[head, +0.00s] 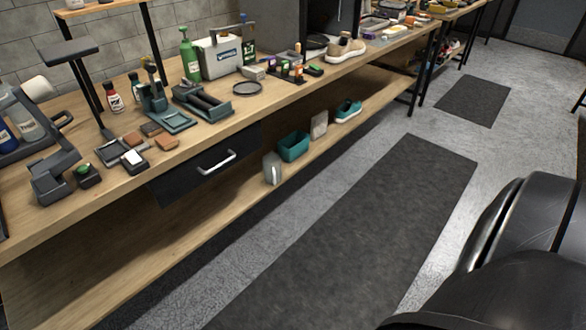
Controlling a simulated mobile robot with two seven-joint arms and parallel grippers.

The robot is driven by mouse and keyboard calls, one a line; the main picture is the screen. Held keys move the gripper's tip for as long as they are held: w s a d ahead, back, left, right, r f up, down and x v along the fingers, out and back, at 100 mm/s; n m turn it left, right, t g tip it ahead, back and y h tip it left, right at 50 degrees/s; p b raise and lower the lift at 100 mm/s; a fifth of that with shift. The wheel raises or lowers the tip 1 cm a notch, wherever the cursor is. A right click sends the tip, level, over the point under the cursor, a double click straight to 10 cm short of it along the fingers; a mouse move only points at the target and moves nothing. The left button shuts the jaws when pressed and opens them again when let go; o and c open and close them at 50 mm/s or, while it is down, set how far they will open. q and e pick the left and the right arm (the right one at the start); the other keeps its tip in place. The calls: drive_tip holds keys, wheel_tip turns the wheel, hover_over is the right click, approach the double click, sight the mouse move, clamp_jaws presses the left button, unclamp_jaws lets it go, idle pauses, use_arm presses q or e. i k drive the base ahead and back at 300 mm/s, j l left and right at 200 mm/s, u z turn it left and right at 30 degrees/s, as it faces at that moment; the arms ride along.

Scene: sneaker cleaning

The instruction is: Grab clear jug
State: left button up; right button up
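The clear jug (272,169), a small greyish see-through container with a pale handle, stands on the wooden lower shelf (190,225) under the workbench. It is near the shelf's front edge, just left of a teal bin (293,147), and looks upright. Neither of my grippers shows in the head view, so nothing is seen near the jug.
The workbench top (195,140) above holds bottles, tools and a beige sneaker (345,47). A dark drawer (205,165) with a metal handle hangs under it. A teal shoe (347,110) sits farther along the shelf. The dark floor mat (350,245) in front is clear.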

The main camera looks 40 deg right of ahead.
sight(272, 161)
drive_tip(key=i+z, duration=0.15)
drive_tip(key=z, duration=0.2)
drive_tip(key=i+z, duration=0.15)
drive_tip(key=z, duration=0.2)
drive_tip(key=i+z, duration=0.15)
drive_tip(key=z, duration=0.2)
